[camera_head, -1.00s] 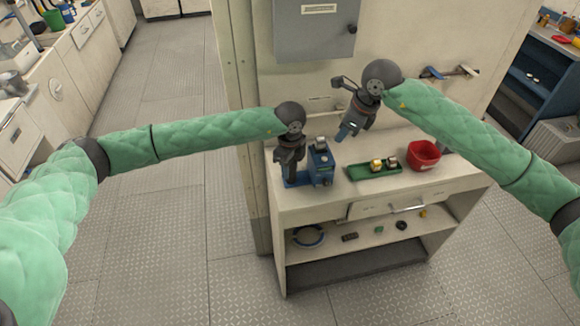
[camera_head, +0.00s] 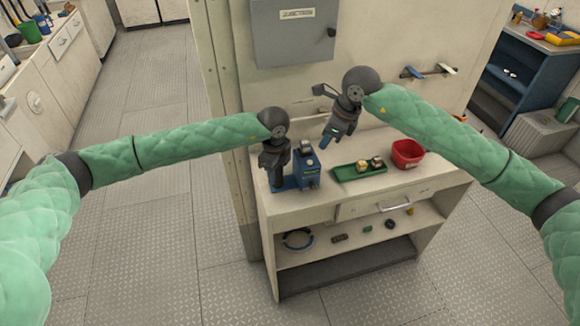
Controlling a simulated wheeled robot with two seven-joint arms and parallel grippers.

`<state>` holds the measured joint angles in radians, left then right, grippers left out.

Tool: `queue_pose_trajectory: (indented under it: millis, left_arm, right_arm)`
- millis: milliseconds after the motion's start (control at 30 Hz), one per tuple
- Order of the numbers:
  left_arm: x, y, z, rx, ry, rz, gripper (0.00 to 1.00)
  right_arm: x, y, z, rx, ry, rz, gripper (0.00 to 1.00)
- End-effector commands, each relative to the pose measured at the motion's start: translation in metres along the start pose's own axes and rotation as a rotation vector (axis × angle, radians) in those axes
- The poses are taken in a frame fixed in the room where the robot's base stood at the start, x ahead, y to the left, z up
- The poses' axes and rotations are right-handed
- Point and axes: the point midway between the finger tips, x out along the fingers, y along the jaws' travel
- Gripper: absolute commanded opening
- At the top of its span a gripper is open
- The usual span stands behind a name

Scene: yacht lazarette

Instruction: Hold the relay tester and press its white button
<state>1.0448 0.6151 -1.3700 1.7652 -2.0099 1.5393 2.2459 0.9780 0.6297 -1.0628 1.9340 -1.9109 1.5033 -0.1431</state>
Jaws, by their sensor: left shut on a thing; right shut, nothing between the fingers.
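The blue relay tester (camera_head: 310,172) stands upright on the left part of the cabinet top, with a small greyish block on its upper side. My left gripper (camera_head: 275,182) points down at the tester's left side and is shut on it. The fingers hide part of the tester. I cannot make out the white button at this size. My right gripper (camera_head: 327,143) is shut and empty, tilted downward, above and a little behind the tester's right side, apart from it.
A green tray (camera_head: 346,174) with small brass-and-grey parts lies right of the tester, with a red bin (camera_head: 408,153) beyond it. The cabinet top (camera_head: 330,199) is clear in front. A grey wall box (camera_head: 293,32) hangs behind. Small items lie on the shelf below.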

Motion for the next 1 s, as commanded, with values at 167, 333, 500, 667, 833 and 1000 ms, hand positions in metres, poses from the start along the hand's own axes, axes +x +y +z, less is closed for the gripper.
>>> queue_pose_trajectory:
  millis: [167,333,500,667,833,1000]
  left_arm:
    - [0.0,0.0,0.0,0.0,0.0,-0.001,0.03]
    - [0.0,0.0,0.0,0.0,0.0,-0.001,0.03]
    - [0.0,0.0,0.0,0.0,0.0,-0.001,0.03]
    - [-0.001,0.0,0.0,0.0,0.0,-0.001,0.03]
    - [-0.001,0.0,0.0,0.0,0.0,-0.001,0.03]
    - [0.0,0.0,0.0,0.0,0.0,-0.001,0.03]
  right_arm:
    - [0.032,0.019,-0.013,0.023,-0.001,0.058,0.0]
    - [0.046,0.033,-0.017,0.047,-0.037,0.091,0.0]
    - [0.046,0.035,-0.013,0.049,-0.107,0.077,0.0]
    - [0.03,0.026,0.0,-0.05,-0.221,0.005,0.0]
    - [0.003,0.01,0.018,-0.214,-0.316,-0.111,0.0]
    - [-0.013,0.001,0.03,-0.398,-0.365,-0.216,0.0]
